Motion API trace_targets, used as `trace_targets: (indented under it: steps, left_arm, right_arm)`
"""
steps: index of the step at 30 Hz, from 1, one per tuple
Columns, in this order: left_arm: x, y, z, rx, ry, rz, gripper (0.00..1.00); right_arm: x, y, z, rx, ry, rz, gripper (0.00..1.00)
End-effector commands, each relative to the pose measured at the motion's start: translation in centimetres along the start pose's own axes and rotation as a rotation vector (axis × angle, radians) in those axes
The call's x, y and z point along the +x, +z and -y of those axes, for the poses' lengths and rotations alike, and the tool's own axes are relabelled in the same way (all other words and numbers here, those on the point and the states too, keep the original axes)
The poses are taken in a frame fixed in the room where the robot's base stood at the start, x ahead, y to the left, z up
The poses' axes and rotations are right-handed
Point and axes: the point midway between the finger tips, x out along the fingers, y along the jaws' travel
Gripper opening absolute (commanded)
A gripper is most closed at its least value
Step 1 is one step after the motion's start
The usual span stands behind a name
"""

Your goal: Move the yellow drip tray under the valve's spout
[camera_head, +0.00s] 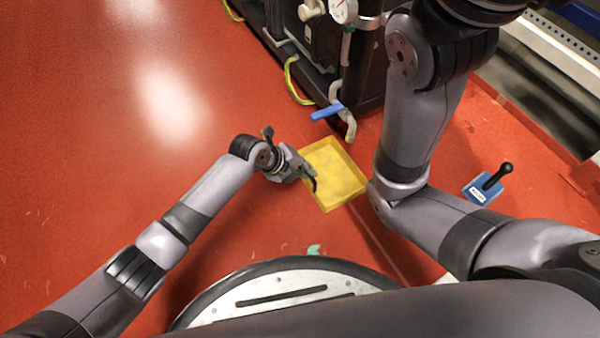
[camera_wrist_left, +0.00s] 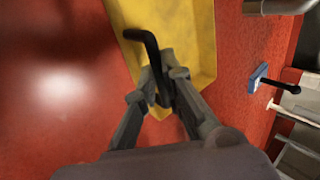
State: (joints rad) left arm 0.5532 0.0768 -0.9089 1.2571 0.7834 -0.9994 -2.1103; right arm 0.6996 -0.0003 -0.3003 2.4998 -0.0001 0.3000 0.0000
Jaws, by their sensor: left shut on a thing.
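The yellow drip tray (camera_head: 338,178) lies on the red floor, just in front of the machine. My left gripper (camera_head: 309,174) is at its left edge, shut on the tray's dark bent handle. In the left wrist view the fingers (camera_wrist_left: 167,77) close around this handle (camera_wrist_left: 151,50), with the yellow tray (camera_wrist_left: 185,30) beyond. The valve has a blue lever (camera_head: 327,111) and a pale curved spout (camera_head: 350,127) pointing down. In the head view the spout's end appears just beyond the tray's far edge. My right gripper is out of view; its arm rises at the right.
A blue block with a black lever (camera_head: 487,187) stands on the floor at the right. The dark machine (camera_head: 310,50) carries a gauge (camera_head: 344,10) and a yellow-green cable (camera_head: 292,80). The floor at the left is clear.

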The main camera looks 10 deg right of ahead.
Motion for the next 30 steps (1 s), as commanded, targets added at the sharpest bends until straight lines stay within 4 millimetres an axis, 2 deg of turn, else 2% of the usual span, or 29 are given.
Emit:
trace_targets:
  steps: [30]
  left_arm:
    - [3.1, 0.0, 4.1, 0.001, -0.002, 0.000, 0.00]
  right_arm:
    - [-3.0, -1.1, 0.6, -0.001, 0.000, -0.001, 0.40]
